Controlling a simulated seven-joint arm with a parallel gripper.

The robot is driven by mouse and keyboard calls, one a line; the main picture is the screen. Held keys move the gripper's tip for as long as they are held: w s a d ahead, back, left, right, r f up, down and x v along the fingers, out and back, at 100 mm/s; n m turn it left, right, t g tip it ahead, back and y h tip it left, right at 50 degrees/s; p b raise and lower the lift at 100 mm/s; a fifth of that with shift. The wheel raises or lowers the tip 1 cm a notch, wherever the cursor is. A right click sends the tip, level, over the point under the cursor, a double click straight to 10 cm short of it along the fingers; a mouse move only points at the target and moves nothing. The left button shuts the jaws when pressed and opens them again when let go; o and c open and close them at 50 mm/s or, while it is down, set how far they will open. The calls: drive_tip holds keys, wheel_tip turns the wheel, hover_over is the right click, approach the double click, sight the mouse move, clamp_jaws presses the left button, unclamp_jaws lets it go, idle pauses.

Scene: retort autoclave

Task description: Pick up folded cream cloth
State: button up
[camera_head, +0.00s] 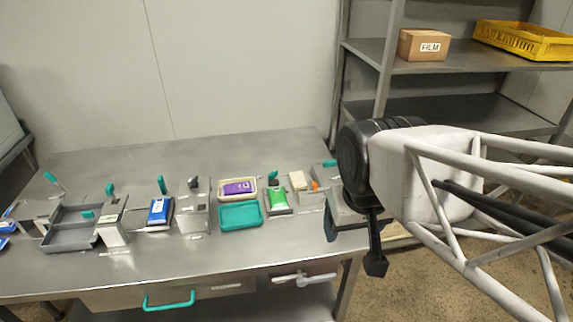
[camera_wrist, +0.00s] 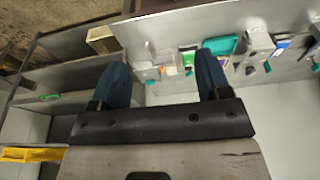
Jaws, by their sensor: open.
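A small cream block, which looks like the folded cream cloth (camera_head: 298,180), lies near the right end of the steel table, beside a small orange item (camera_head: 315,185). What looks like the same cream piece shows small between my fingertips in the wrist view (camera_wrist: 170,69), well beyond them. My gripper (camera_head: 353,238) hangs at the table's right end, to the right of the cream piece and apart from it. In the wrist view my gripper (camera_wrist: 161,65) has its two blue fingers spread with nothing between them.
The table (camera_head: 250,268) holds a teal tray (camera_head: 240,214), a cream tray with a purple pack (camera_head: 239,188), a green pack (camera_head: 277,200), a blue pack (camera_head: 158,211) and metal fixtures with teal handles. A shelf behind holds a FILM box (camera_head: 423,45) and yellow crate (camera_head: 522,40). The table's front strip is clear.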

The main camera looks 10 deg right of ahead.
drive_tip(key=shift+w, duration=0.1)
drive_tip(key=g, duration=0.1)
hover_over(298, 179)
drive_tip(key=s, duration=0.2)
wheel_tip(298, 179, down, 23)
drive_tip(key=shift+w+r, duration=0.15)
drive_tip(key=shift+w+f, duration=0.2)
drive_tip(key=shift+f, duration=0.1)
drive_tip(key=shift+w+f, duration=0.2)
drive_tip(key=shift+f, duration=1.05)
